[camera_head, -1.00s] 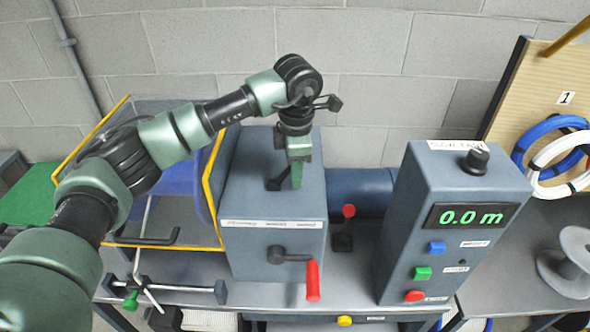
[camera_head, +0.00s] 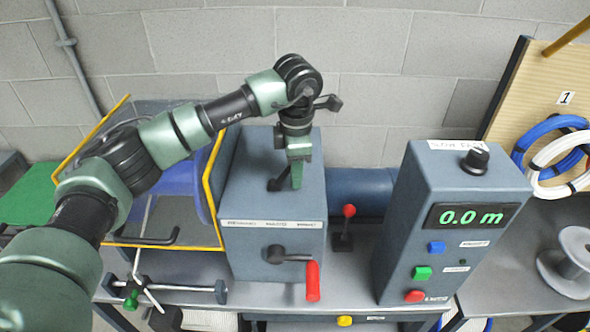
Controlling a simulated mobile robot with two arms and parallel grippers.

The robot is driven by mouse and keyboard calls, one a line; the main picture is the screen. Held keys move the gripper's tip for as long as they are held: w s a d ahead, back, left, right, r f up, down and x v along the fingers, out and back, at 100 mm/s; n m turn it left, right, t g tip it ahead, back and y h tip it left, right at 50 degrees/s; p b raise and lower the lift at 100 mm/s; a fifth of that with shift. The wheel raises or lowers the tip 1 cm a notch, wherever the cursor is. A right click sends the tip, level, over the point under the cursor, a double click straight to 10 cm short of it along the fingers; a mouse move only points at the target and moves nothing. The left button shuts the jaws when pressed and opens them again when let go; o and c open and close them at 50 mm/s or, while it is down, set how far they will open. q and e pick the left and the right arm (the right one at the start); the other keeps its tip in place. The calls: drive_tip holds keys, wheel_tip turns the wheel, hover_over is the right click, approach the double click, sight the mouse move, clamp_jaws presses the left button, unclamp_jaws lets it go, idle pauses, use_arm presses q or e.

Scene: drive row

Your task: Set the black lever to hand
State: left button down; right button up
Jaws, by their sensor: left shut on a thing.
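The black lever (camera_head: 278,184) stands on top of the blue-grey gearbox housing (camera_head: 245,195). Only its lower left part shows; my gripper hides the rest. My left gripper (camera_head: 297,178) reaches down from above and is shut on the lever. A strip of labels (camera_head: 275,224) runs along the housing's top front edge, too small to read. My right gripper is not in view.
A red-handled crank (camera_head: 312,281) sits on the housing front. A red-knobbed lever (camera_head: 348,212) stands to its right. The control box (camera_head: 400,230) reads 0.0 m. A yellow-edged guard (camera_head: 212,190) is at left.

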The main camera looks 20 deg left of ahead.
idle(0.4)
use_arm(q)
drive_tip(key=shift+a+h+b, duration=0.2)
drive_tip(key=shift+h+b, duration=0.2)
drive_tip(key=shift+b, duration=0.4)
drive_tip(key=h+b, duration=0.1)
drive_tip(key=b, duration=0.1)
drive_tip(key=a+t+h+b, duration=0.1)
drive_tip(key=h+b, duration=0.1)
drive_tip(key=a+r+h+b, duration=0.1)
drive_tip(key=b, duration=0.2)
drive_tip(key=shift+s+a+r+t, duration=0.1)
drive_tip(key=shift+s+a+t, duration=0.05)
drive_tip(key=shift+s+t, duration=0.2)
drive_tip(key=shift+s+a+r+h+b, duration=0.1)
drive_tip(key=shift+a+r+h+b, duration=0.2)
drive_tip(key=shift+h+b, duration=0.4)
drive_tip(key=shift+r, duration=0.1)
drive_tip(key=c, duration=1.1)
unclamp_jaws()
